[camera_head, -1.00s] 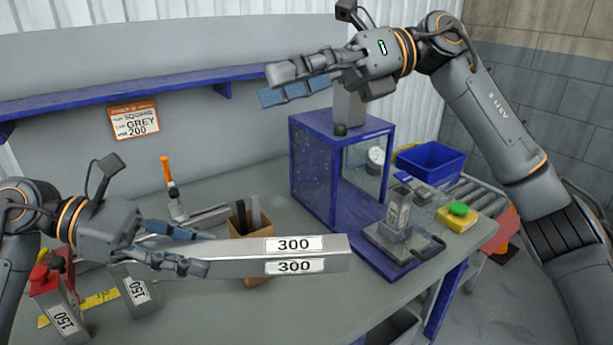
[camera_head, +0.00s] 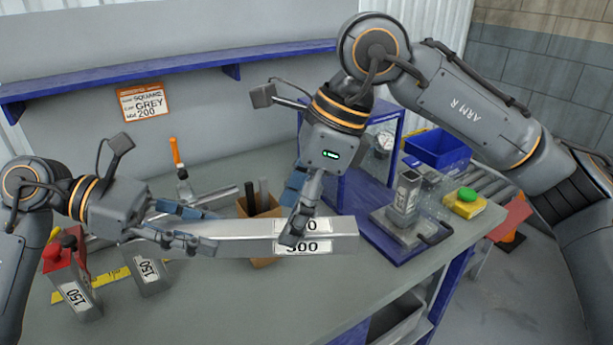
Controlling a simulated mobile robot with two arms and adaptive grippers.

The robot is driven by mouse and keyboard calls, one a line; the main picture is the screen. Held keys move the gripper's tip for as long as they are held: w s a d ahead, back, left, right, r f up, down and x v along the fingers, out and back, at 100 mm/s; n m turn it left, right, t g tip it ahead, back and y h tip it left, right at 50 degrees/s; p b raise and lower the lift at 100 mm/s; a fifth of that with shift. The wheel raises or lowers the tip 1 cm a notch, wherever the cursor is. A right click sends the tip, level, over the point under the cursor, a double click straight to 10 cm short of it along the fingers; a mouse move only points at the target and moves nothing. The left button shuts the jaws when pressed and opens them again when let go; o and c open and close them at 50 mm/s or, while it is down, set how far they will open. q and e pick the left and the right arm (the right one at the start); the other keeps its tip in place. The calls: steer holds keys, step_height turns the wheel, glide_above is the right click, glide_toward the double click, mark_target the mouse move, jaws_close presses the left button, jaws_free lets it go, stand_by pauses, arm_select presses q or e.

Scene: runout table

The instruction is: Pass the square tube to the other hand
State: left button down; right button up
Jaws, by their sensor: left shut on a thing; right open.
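The square tube (camera_head: 246,240) is long and silver-grey, with white labels reading 300 near its right end. My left gripper (camera_head: 200,228) is shut on its left end and holds it level above the table. My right gripper (camera_head: 292,220) points down at the tube's right part, its fingers open. One finger passes in front of the tube and partly covers the labels; the other is on the far side. I cannot tell whether the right fingers touch the tube.
Short tubes marked 150 (camera_head: 80,299) stand at the front left by a yellow ruler (camera_head: 117,276). A cardboard box (camera_head: 258,208) is behind the held tube. A blue-framed case (camera_head: 366,195), a fixture holding a tube (camera_head: 406,195), and a blue bin (camera_head: 437,149) are on the right.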

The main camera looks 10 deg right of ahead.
mark_target(281, 226)
arm_select(q)
steer(key=shift+r, duration=0.1)
arm_select(e)
steer(key=shift+x, duration=2.05)
steer(key=shift+c, duration=0.2)
jaws_close()
arm_select(q)
steer(key=c, duration=0.8)
jaws_free()
arm_select(e)
steer(key=shift+r, duration=0.1)
arm_select(q)
steer(key=shift+o, duration=0.2)
steer(key=shift+a, duration=0.1)
